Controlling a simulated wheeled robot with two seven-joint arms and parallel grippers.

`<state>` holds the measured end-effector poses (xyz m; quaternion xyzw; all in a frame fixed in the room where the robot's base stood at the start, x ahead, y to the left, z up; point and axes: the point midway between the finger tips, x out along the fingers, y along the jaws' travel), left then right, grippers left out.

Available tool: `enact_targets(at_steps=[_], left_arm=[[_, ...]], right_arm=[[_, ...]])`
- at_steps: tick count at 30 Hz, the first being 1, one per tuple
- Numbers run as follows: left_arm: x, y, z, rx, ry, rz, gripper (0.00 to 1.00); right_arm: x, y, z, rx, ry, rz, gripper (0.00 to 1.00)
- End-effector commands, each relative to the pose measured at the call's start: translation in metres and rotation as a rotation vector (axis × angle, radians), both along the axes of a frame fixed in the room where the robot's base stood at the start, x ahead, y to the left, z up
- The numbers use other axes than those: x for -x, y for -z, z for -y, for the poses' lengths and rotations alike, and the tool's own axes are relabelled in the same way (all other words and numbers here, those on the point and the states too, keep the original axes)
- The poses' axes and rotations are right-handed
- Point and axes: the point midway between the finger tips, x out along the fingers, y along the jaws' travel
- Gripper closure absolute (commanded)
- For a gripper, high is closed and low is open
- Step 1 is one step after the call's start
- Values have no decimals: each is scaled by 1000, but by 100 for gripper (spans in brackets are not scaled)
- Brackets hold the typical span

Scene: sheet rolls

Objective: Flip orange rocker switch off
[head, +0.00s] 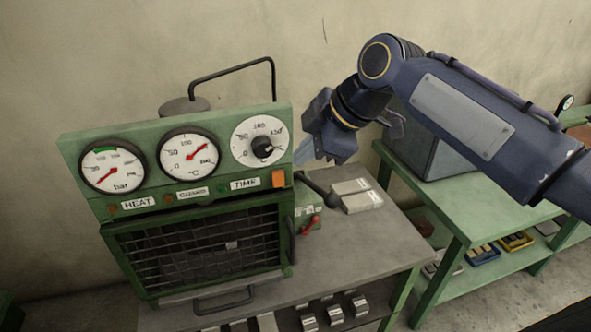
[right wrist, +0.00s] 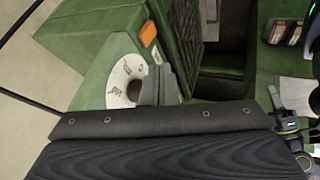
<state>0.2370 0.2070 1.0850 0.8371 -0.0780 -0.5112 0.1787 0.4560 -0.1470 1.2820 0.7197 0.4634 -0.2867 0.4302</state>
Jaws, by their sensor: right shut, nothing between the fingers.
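The orange rocker switch (head: 278,178) sits at the lower right of the green machine's front panel, below the white TIME dial (head: 247,137) with its black knob. The switch also shows in the right wrist view (right wrist: 148,33), beyond the dial. Its tilt is too small to tell. My right gripper (head: 306,152) is shut and empty. It is just right of the panel, above and to the right of the switch, and seems apart from it. In the right wrist view its grey fingers (right wrist: 160,86) cover part of the dial. My left gripper is not in view.
Two round gauges (head: 113,167) (head: 189,154) fill the panel's left. A barred door (head: 200,250) is below. A green shelf table (head: 440,190) is farther right.

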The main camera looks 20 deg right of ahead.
Motion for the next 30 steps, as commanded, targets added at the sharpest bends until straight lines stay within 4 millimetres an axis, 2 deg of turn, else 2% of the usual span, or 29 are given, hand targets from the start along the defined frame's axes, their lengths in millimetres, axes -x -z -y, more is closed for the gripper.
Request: enact_targets(at_steps=[1,6,12,25,28,30], left_arm=[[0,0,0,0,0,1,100],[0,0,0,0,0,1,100],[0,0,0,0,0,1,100],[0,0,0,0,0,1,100],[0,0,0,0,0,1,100],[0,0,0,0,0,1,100]], right_arm=[[1,-10,4,-2,2,5,100],[5,-30,13,-1,1,3,100],[7,-37,17,0,-1,2,100],[8,-36,18,-3,8,-3,100],[19,-27,25,-26,75,-32,100],[36,-13,35,-64,180,-76,100]])
